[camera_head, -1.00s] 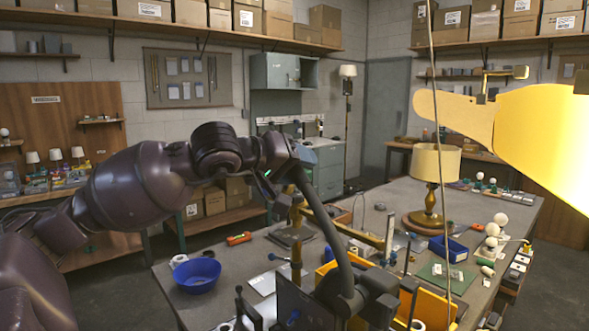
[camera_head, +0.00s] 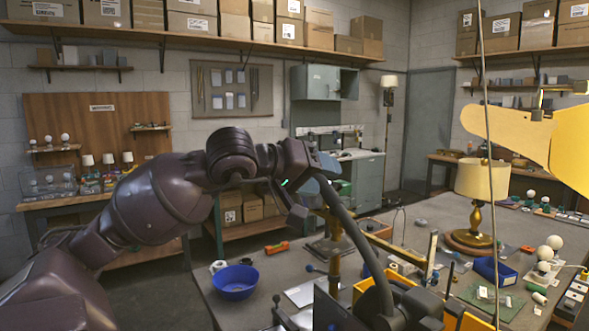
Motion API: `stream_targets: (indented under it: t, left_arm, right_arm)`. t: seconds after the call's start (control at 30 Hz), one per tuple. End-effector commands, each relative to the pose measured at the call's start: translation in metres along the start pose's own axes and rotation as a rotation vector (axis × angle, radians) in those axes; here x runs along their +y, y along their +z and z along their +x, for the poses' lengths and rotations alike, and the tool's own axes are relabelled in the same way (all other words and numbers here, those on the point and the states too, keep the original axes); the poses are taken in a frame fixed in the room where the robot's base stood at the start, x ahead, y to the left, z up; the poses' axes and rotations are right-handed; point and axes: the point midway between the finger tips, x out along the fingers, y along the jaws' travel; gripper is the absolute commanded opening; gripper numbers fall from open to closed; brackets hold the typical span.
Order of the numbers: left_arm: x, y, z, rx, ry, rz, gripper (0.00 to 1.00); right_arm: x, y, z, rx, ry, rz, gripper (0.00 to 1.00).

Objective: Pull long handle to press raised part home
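A brass-coloured post (camera_head: 336,262) stands on the workbench, with a brass bar (camera_head: 388,247) running right from it to a pale upright plate (camera_head: 431,256). A brown slanted bar and a dark curved tube (camera_head: 350,222) rise beside the post; which of them is the long handle is unclear. My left arm reaches in from the left. The dark end of my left gripper (camera_head: 298,213) hangs left of the post, near the slanted bar. Its fingers are too dark and overlapped to tell open from shut, or any contact. The raised part cannot be made out. My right gripper is not visible.
A blue bowl (camera_head: 234,283) stands at the bench's left front, with an orange level (camera_head: 276,248) behind it. A table lamp (camera_head: 481,195), a blue bin (camera_head: 495,271) and white bulbs (camera_head: 545,253) stand to the right. A cord (camera_head: 487,130) hangs in front. A large yellow shape (camera_head: 530,135) fills the right edge.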

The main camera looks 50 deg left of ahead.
Motion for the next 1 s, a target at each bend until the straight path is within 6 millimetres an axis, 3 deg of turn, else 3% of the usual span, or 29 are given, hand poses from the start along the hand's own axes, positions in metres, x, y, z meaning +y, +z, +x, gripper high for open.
stream_targets:
  t: [0.2, 0.4, 1.0]
  left_arm:
    - [0.0, 0.0, -0.031, 0.001, 0.001, 0.0, 0.56]
    - [0.0, 0.0, -0.049, 0.0, 0.001, 0.0, 0.56]
    - [0.0, 0.0, -0.054, -0.001, 0.0, 0.001, 0.56]
  right_arm:
    - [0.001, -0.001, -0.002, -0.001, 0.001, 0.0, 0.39]
    - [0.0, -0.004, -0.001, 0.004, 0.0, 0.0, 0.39]
    - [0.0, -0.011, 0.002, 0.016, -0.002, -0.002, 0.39]
